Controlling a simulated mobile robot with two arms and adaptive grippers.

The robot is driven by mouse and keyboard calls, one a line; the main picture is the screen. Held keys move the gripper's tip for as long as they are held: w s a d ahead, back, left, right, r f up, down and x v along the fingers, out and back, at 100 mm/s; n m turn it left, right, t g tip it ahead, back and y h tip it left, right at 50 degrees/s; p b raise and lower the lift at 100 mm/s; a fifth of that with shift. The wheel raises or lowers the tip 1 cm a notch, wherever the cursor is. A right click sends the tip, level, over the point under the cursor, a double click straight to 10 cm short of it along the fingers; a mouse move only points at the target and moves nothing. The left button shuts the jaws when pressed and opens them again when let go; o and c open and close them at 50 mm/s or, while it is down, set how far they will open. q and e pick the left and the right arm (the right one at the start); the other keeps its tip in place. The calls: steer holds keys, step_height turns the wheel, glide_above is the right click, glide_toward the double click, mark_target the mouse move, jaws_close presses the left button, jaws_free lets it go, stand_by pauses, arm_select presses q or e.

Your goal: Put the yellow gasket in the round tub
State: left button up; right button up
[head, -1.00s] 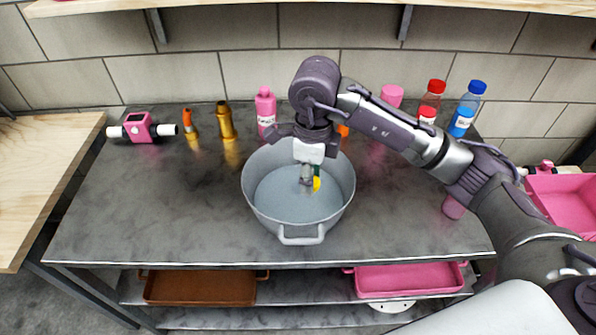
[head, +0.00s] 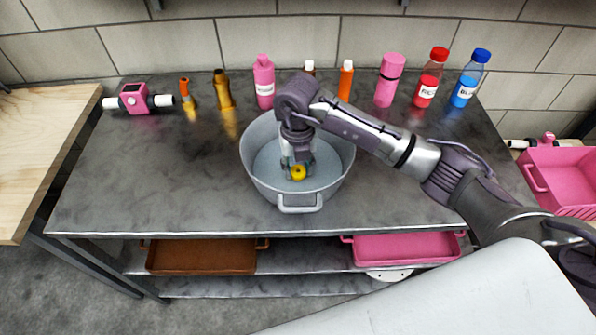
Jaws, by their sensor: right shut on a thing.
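The round tub (head: 262,187) is a grey metal pot with side handles, standing near the middle of the grey table. My right gripper (head: 297,168) reaches down inside the tub's rim, its wrist above the tub. It is shut on the yellow gasket (head: 298,173), a small yellow ring at its fingertips. I cannot tell whether the gasket touches the tub's floor. My left gripper is out of view.
Along the table's back stand several bottles, among them a pink bottle (head: 264,82), a red bottle (head: 430,78) and a blue bottle (head: 469,78). A pink device (head: 134,98) lies at the left. The table's front left (head: 150,195) is clear.

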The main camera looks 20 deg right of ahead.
mark_target(298, 171)
step_height(298, 171, down, 3)
steer(key=shift+f, duration=0.3)
steer(key=shift+f, duration=0.15)
steer(key=o, duration=0.8)
steer(key=shift+r+p, duration=0.3)
steer(key=shift+p, duration=0.05)
step_height(298, 171, up, 10)
steer(key=shift+r+b, duration=0.2)
steer(key=shift+b, duration=0.85)
steer(key=shift+r, duration=0.7)
